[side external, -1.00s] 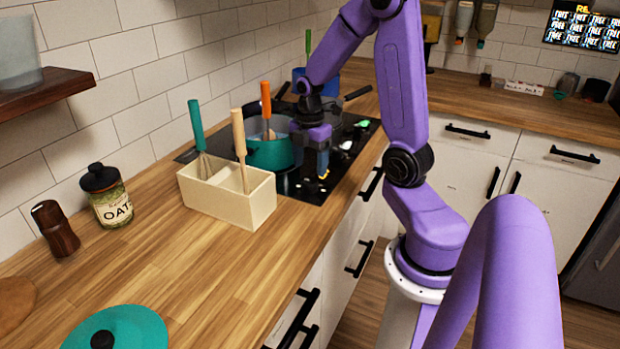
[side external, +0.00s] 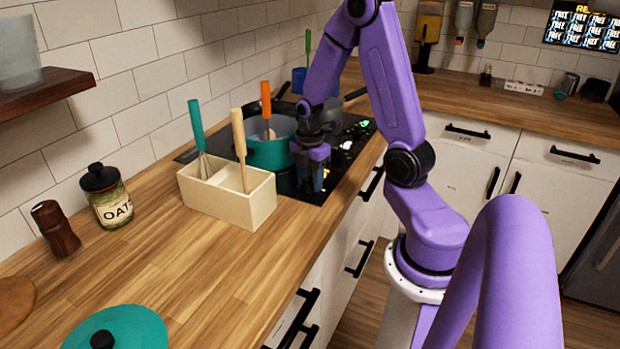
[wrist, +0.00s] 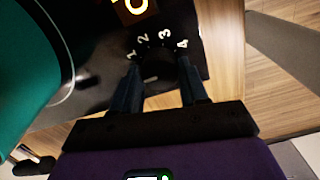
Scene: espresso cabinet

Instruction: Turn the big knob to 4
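The big knob (wrist: 158,70) is dark and sits on the black cooktop panel. In the wrist view the white numbers 1, 2, 3 and 4 (wrist: 181,44) arc around its far side. My gripper (wrist: 159,68) has its two fingers apart, one on each side of the knob; whether they touch it is too dark to tell. The knob's pointer cannot be made out. In the side external view my gripper (side external: 313,180) points down at the cooktop's near front corner, and the knob is hidden there.
A teal pot (side external: 268,153) stands on the cooktop (side external: 316,197) just left of my gripper. A cream utensil box (side external: 228,203) stands nearer the camera. An orange glowing ring (wrist: 138,5) shows beyond the numbers. The counter (side external: 190,262) in front is mostly clear.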

